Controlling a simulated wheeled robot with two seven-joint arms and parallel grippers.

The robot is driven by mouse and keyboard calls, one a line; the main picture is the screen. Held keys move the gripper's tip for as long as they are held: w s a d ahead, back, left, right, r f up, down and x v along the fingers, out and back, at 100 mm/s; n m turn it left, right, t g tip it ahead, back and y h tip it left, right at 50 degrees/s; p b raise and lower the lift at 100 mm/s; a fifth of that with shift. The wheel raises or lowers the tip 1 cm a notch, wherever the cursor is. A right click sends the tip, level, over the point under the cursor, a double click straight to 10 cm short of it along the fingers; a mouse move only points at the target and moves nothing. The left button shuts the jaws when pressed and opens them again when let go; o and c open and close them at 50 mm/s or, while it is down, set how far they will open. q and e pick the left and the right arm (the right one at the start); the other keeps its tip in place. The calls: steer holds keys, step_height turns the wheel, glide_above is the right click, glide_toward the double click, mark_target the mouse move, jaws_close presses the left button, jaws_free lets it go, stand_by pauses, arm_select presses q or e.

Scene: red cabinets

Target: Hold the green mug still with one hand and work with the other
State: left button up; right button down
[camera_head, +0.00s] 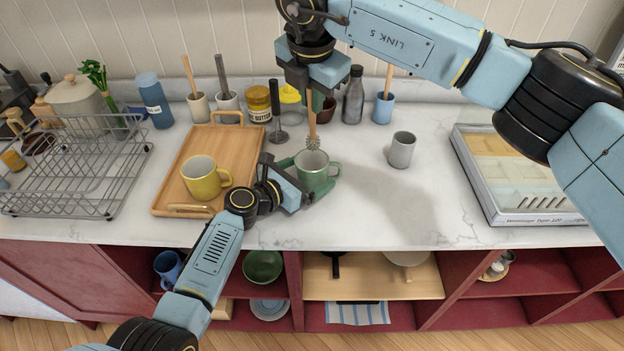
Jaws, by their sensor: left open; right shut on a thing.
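The green mug (316,172) stands upright on the white counter, its handle toward the right. My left gripper (307,179) is open at the mug, its fingers near the mug's back-left and front sides; I cannot tell whether they touch it. My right gripper (312,92) is shut on the wooden handle of a brush (312,133), held upright with the bristle head down. The bristles are at the mug's far rim in the picture; I cannot tell whether they are inside it. The upper part of the handle is hidden by the gripper.
A wooden tray (238,140) with a yellow mug (201,179) lies left of the green mug. A dish rack (75,170) is far left. Jars and utensil cups line the wall.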

arm_select(q)
steer(key=v, duration=1.1)
steer(key=shift+s+a+r, duration=0.1)
steer(key=shift+s+a, duration=0.1)
